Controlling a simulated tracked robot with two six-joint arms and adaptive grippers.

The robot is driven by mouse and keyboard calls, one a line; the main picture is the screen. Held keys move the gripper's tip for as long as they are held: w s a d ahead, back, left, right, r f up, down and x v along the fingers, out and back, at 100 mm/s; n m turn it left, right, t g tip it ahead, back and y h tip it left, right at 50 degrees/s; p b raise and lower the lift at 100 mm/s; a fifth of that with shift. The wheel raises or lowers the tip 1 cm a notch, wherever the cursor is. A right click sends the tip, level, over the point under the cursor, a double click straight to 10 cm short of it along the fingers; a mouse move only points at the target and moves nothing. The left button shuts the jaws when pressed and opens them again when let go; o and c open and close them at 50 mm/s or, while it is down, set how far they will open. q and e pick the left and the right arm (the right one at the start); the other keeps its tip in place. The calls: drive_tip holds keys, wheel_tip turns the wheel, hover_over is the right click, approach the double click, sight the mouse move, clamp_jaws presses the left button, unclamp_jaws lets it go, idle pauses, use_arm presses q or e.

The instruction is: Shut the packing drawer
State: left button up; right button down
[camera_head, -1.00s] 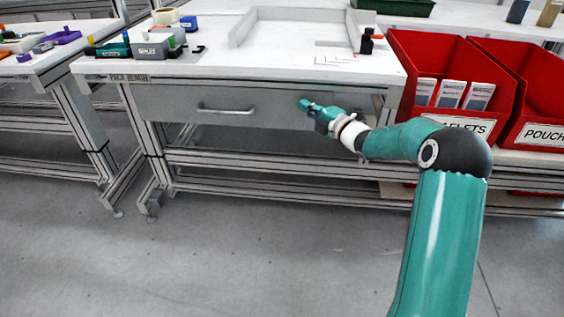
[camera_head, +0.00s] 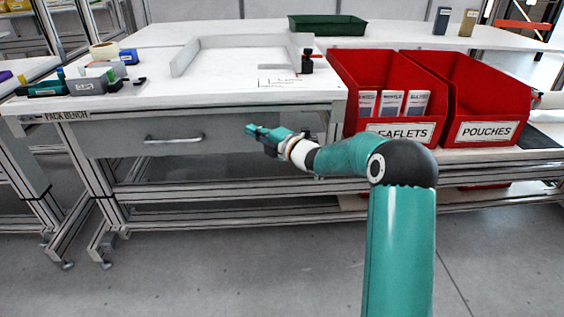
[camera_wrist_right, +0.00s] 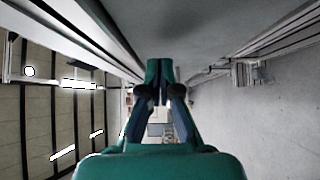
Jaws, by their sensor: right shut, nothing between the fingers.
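The grey packing drawer (camera_head: 120,138) is under the white bench top, by the PACK BENCH label. Its front carries a bar handle (camera_head: 174,139). I cannot tell exactly how far the front stands out from the bench frame. My right gripper (camera_head: 250,129) is in front of the bench, to the right of the handle and apart from it, pointing left. In the right wrist view its fingers (camera_wrist_right: 158,75) are together with nothing between them. The right end of the drawer front is partly hidden by this gripper and wrist. My left gripper is out of view.
A grey tray frame (camera_head: 245,40) and small tools (camera_head: 90,82) lie on the bench top. A green tray (camera_head: 328,25) is behind. The floor in front is clear.

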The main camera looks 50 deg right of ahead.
drive_tip(key=s+a+p, duration=0.1)
drive_tip(key=s, duration=1)
drive_tip(key=w+a+f+g+y, duration=0.1)
drive_tip(key=w+a+f+y, duration=0.3)
drive_tip(key=a, duration=0.4)
drive_tip(key=w+a+f+g+y, duration=0.1)
drive_tip(key=w+a+f, duration=0.2)
drive_tip(key=a+f, duration=0.45)
drive_tip(key=s+a+f+m+g, duration=0.2)
drive_tip(key=a+f+m+g, duration=0.2)
drive_tip(key=a+f, duration=0.95)
drive_tip(key=s+a+f+m+g, duration=0.5)
drive_tip(key=s+a+f+m, duration=0.1)
drive_tip(key=s+a+f, duration=0.4)
drive_tip(key=s+f+m+g+h, duration=0.1)
drive_tip(key=s+f+m+g, duration=0.2)
drive_tip(key=s+m, duration=0.35)
drive_tip(key=s+f+m+g, duration=0.3)
drive_tip(key=s+f+m, duration=0.1)
drive_tip(key=s, duration=0.5)
use_arm(q)
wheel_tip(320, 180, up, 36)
drive_tip(key=p, duration=3.6)
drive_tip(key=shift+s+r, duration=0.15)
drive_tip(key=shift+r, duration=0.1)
use_arm(e)
wheel_tip(320, 180, up, 36)
drive_tip(key=shift+w+r, duration=0.2)
drive_tip(key=shift+w, duration=0.05)
